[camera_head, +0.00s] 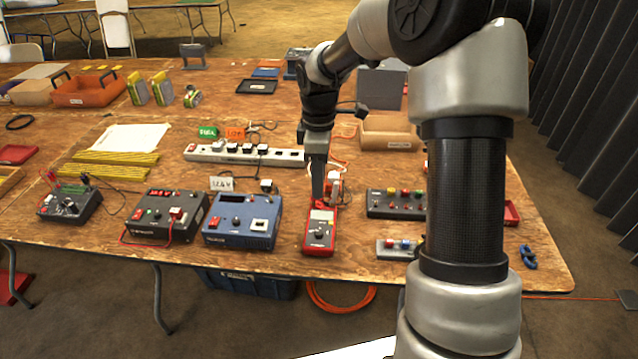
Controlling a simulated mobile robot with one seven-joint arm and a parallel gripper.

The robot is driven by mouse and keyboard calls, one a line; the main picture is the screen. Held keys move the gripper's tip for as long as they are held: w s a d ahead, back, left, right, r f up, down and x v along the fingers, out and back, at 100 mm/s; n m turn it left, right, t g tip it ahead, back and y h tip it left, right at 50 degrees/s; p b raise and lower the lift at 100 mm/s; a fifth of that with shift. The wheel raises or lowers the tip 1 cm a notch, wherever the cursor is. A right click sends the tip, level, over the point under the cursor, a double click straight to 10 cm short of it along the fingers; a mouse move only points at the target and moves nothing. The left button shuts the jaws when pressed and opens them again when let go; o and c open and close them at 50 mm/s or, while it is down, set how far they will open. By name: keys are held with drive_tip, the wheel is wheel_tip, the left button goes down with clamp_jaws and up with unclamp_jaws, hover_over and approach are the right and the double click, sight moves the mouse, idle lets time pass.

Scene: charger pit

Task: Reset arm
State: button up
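My arm rises at the right of the head view and bends over the table, with my gripper (318,198) pointing down. The gripper's tip is just above or behind the far end of a red multimeter (320,232) with a dark dial. From this side I cannot see the gap between the fingers, nor whether they touch the meter. A white and orange piece (334,182) shows just right of the fingers; I cannot tell whether it is held. My upper arm hides part of the table's right side.
A white power strip (235,153) lies behind the gripper. A blue power box (242,222) and a dark grey box (165,216) stand to the left. A control box with coloured buttons (392,203) and a small button box (397,249) are to the right. A tan bin (390,135) stands behind.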

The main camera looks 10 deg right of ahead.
idle(0.3)
drive_tip(key=s+r+m+t+h+p, duration=0.1)
drive_tip(key=s+r+m+p, duration=0.3)
drive_tip(key=r, duration=0.7)
drive_tip(key=s+r+m+t+p, duration=0.2)
drive_tip(key=s+r+m, duration=0.3)
drive_tip(key=s, duration=0.6)
drive_tip(key=s+r+m+t+y+p, duration=0.1)
drive_tip(key=s+r+m, duration=0.4)
drive_tip(key=s+r, duration=0.5)
drive_tip(key=shift+s+d+r+t+p, duration=0.2)
drive_tip(key=shift+s+r+t+p, duration=0.15)
drive_tip(key=shift+t+p, duration=0.7)
drive_tip(key=shift+g, duration=0.25)
